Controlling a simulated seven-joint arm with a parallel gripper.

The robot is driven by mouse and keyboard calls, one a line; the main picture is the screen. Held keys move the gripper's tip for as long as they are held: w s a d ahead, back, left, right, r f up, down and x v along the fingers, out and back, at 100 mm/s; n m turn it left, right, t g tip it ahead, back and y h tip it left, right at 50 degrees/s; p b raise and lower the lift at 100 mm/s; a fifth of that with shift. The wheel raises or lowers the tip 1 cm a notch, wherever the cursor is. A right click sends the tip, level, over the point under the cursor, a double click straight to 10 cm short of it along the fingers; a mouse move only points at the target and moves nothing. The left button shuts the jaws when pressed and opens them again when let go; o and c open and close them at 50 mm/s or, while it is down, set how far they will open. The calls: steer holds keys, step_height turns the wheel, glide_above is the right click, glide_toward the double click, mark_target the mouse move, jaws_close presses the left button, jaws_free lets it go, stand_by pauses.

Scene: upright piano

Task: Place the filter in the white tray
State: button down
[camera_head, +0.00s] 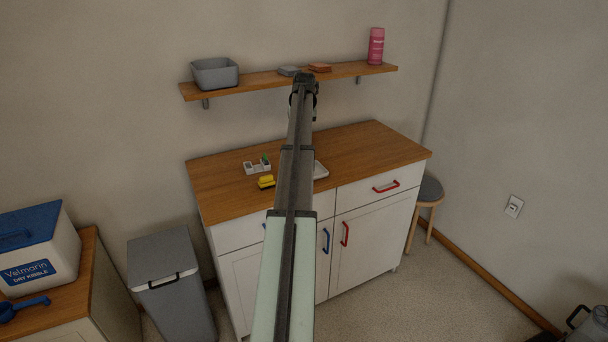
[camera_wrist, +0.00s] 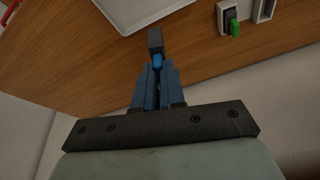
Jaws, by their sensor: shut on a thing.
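My gripper (camera_wrist: 155,75), with blue fingers, is shut on a small dark grey block with a bright blue part (camera_wrist: 155,42). I take this to be the filter; much of it is hidden between the fingers. The white tray lies flat on the wooden counter. In the wrist view the tray (camera_wrist: 118,21) is beyond the held piece, at the top and cut off by the frame edge. In the head view the tray (camera_head: 320,169) is partly covered by my arm. My fingers and the held piece are hidden behind my arm in the head view.
A white divided holder (camera_head: 257,167) with a green piece stands left of the tray; a yellow object (camera_head: 266,182) lies in front of it. Above the counter (camera_head: 375,149), a wall shelf (camera_head: 260,78) carries a grey bin (camera_head: 214,73) and a pink bottle (camera_head: 376,46).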

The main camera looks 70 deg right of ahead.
steer(key=shift+s+a+f+n+t+y, duration=0.15)
steer(key=shift+s+a+f+n, duration=0.35)
steer(key=shift+f, duration=1.2)
steer(key=shift+s+a+f+n+t+y, duration=0.1)
steer(key=shift+s+a+f+n, duration=0.35)
steer(key=shift+f, duration=1.3)
steer(key=shift+s+a+f+n+t+y, duration=0.15)
steer(key=shift+s+a+f+n, duration=0.35)
steer(key=shift+f, duration=1.2)
steer(key=shift+w+d+f, duration=0.1)
steer(key=shift+w+d, duration=0.05)
steer(key=shift+d, duration=0.05)
steer(key=c, duration=1.2)
jaws_free()
steer(key=v, duration=1.2)
steer(key=shift+w+a, duration=0.1)
steer(key=shift+w, duration=0.05)
